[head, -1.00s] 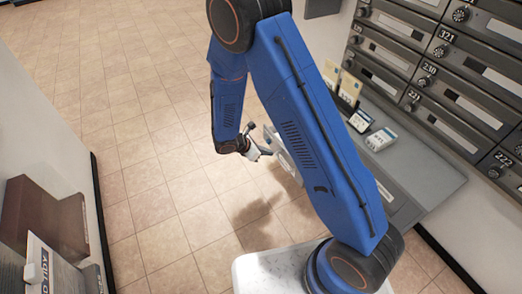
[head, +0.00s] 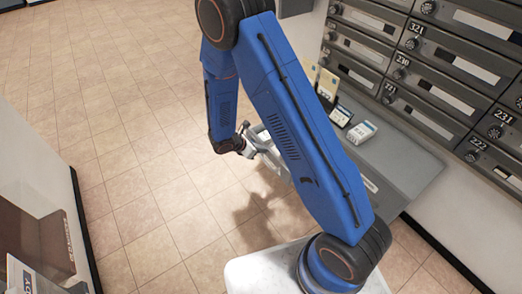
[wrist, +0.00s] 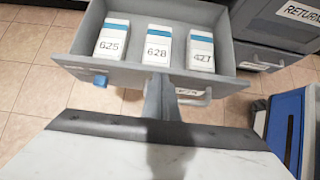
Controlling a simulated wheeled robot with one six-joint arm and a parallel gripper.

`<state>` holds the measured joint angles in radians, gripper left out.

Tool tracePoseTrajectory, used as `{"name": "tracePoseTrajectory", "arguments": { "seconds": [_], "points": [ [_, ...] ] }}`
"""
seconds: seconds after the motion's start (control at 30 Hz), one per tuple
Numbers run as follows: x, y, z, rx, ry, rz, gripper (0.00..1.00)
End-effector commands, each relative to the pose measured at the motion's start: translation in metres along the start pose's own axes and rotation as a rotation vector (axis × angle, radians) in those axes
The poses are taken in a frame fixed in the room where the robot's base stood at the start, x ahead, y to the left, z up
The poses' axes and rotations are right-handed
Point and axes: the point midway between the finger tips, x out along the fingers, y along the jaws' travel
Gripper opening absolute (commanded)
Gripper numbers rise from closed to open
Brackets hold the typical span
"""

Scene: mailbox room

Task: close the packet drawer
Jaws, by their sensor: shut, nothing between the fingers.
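The packet drawer (wrist: 85,42) is pulled open in the wrist view, a grey tray with its front wall toward me. Three white and blue packets stand inside, marked 625 (wrist: 112,42), 628 (wrist: 157,46) and 427 (wrist: 201,50). A handle shows on the drawer front, partly behind my fingers. My gripper (wrist: 164,92) is shut and empty, its fingers in front of the drawer's front wall near the middle. I cannot tell if they touch it. In the head view my gripper (head: 246,142) is low beside the counter, and my arm hides most of the drawer.
Grey numbered mailboxes (head: 450,60) line the wall at right. A grey counter (head: 405,160) below them holds small boxes and cards. A unit marked RETURN (wrist: 285,25) and a blue bin (wrist: 287,125) stand at right in the wrist view. Tiled floor (head: 140,190) is open at left.

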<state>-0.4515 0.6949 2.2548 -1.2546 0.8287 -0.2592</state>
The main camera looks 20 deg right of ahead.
Motion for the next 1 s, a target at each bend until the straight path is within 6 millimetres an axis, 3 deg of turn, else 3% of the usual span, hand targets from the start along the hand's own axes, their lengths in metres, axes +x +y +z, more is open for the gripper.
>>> {"name": "tracePoseTrajectory", "arguments": {
  "seconds": [0.27, 0.7, 1.0],
  "points": [
    [0.026, -0.001, 0.026, 0.004, 0.001, -0.004, 0.0],
    [0.103, -0.002, 0.103, 0.004, 0.001, -0.004, 0.0],
    [0.139, -0.001, 0.139, 0.003, 0.0, -0.002, 0.0]
  ]
}}
